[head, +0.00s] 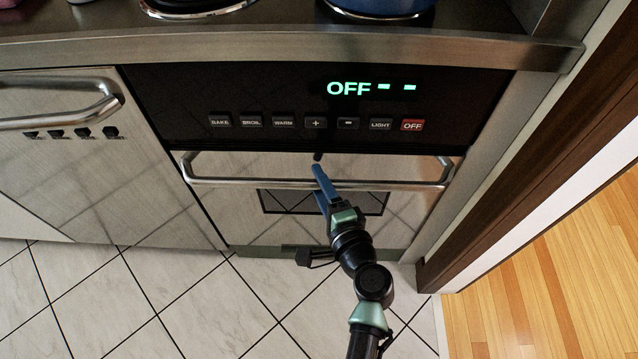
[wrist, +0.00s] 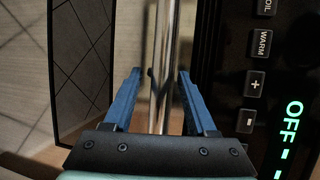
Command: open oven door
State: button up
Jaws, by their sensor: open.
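The oven door (head: 230,214) is a shiny metal panel with a small dark window, and it is closed. Its handle (head: 250,183) is a horizontal metal bar across the top of the door. My gripper (head: 317,168) is at the middle of the handle. In the wrist view the handle (wrist: 162,60) runs up the picture between the two blue fingers of my gripper (wrist: 162,75). The fingers are open, one on each side of the bar, with a gap to it on both sides.
Above the door is a black control panel (head: 200,90) with buttons and a green OFF display. A cabinet front (head: 90,180) with its own bar handle stands at left. A dark wooden frame (head: 520,170) stands at right. Tiled floor (head: 190,305) lies below.

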jog(key=shift+w+a, duration=0.1)
jog(key=shift+w, duration=0.15)
grip_shut()
dwell(1.4)
